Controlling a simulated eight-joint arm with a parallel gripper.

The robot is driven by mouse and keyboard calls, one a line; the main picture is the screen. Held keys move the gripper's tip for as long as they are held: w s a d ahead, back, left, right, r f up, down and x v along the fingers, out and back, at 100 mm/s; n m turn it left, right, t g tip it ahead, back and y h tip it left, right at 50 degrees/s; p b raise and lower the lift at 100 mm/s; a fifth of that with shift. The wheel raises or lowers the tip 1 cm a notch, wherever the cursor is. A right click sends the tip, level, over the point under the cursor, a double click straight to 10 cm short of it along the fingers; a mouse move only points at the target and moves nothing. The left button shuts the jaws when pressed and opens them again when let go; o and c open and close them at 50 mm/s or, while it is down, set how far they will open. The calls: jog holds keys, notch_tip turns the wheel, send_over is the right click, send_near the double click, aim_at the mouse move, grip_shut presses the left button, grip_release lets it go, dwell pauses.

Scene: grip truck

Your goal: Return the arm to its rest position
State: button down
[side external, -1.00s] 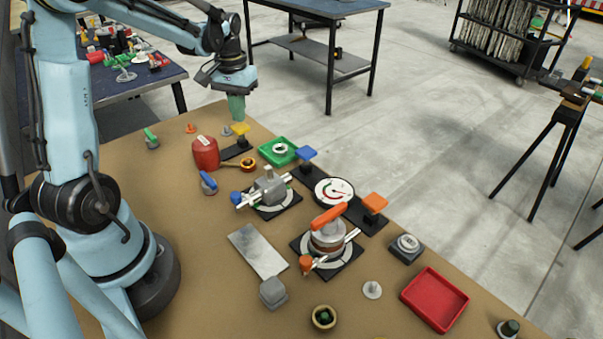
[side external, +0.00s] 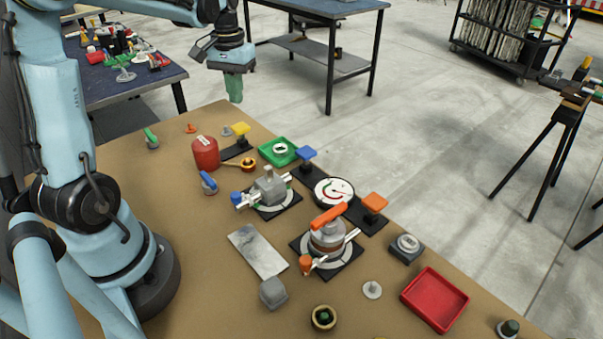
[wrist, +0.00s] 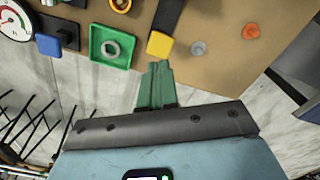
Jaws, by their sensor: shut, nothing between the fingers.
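My gripper (side external: 234,90) hangs in the air above the far edge of the brown worktable (side external: 150,215), its green fingers pointing down. The fingers are shut together and hold nothing. In the wrist view the gripper (wrist: 156,70) shows green fingertips close together, over the table edge in the picture, just below the yellow square (wrist: 159,45). My arm reaches out from its base at the left of the side view.
Below the gripper stand a red canister (side external: 205,153), a yellow-topped lever (side external: 241,130) and a green tray (side external: 279,152) with a ring in it. Valve fixtures (side external: 327,237) and a red tray (side external: 436,300) lie nearer. A blue-topped table (side external: 140,75) stands behind my arm.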

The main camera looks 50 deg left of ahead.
jog(key=s+d+m+t, duration=0.3)
jog(key=d, duration=0.7)
jog(key=s+d+r+m+t, duration=0.1)
jog(key=s+d+m+t, duration=0.2)
jog(key=d, duration=0.7)
jog(key=shift+d+t, duration=0.25)
jog(key=shift+t, duration=0.35)
